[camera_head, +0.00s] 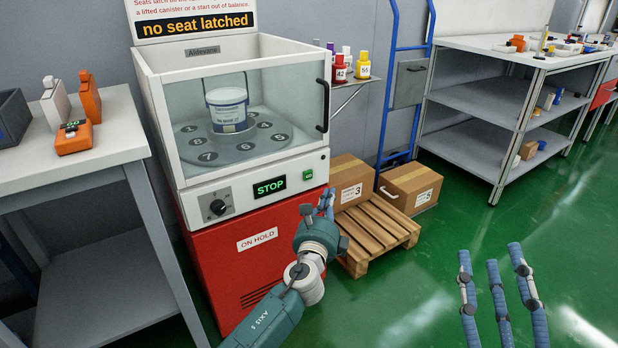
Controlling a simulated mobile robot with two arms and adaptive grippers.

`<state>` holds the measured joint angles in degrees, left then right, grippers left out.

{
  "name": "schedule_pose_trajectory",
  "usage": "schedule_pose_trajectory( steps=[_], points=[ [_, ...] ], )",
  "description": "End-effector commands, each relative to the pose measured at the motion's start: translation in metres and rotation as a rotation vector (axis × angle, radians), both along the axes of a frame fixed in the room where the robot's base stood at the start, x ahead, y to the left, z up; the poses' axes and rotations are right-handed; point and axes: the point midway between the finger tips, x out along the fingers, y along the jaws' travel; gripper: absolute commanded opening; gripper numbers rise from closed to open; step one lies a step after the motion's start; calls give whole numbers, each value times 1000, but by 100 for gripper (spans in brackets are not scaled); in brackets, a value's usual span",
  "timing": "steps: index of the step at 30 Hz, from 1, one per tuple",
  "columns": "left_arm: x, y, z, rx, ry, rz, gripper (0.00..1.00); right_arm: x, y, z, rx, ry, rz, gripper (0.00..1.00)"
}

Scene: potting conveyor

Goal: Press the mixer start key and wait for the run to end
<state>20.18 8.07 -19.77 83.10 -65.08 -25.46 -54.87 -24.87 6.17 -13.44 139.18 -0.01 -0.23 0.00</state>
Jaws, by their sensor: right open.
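The mixer (172,120) is a white cabinet with a clear window on a red base. Its front panel has a black dial (217,207), a display (269,186) reading STOP in green, and a small green key (307,174) at the right end. A white tub (227,108) with a blue label stands inside on a round grey plate with numbered seats. My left gripper (318,203) is just below and right of the green key, apart from it in the picture; its opening is unclear. My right gripper (491,258) is open and empty over the green floor at lower right.
A sign (200,22) above the mixer reads "no seat latched". A pallet (380,232) with cardboard boxes stands right of the mixer. A side table (110,150) holds orange and white items at left. A grey shelf bench (470,98) is at upper right. Floor before it is clear.

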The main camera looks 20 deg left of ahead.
Motion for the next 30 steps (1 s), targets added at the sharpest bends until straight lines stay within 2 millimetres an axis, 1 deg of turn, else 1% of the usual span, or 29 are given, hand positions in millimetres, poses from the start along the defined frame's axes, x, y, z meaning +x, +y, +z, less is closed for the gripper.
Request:
schedule_pose_trajectory(
  steps=[3,9,15,21,30],
  points=[
    [11,15,-1,3,-2,1,0,-6,0,12,19,-64,4,47],
    [28,36,-1,2,-1,2,0,-21,-1,36,53,-188,11,47],
    [38,48,-1,0,-1,-1,0,-34,-3,54,80,-278,15,47],
    [42,53,0,0,-1,-1,0,-41,-4,61,91,-315,17,47],
    [42,54,0,0,-1,-1,0,-41,-4,61,91,-318,17,47]
  ],
)
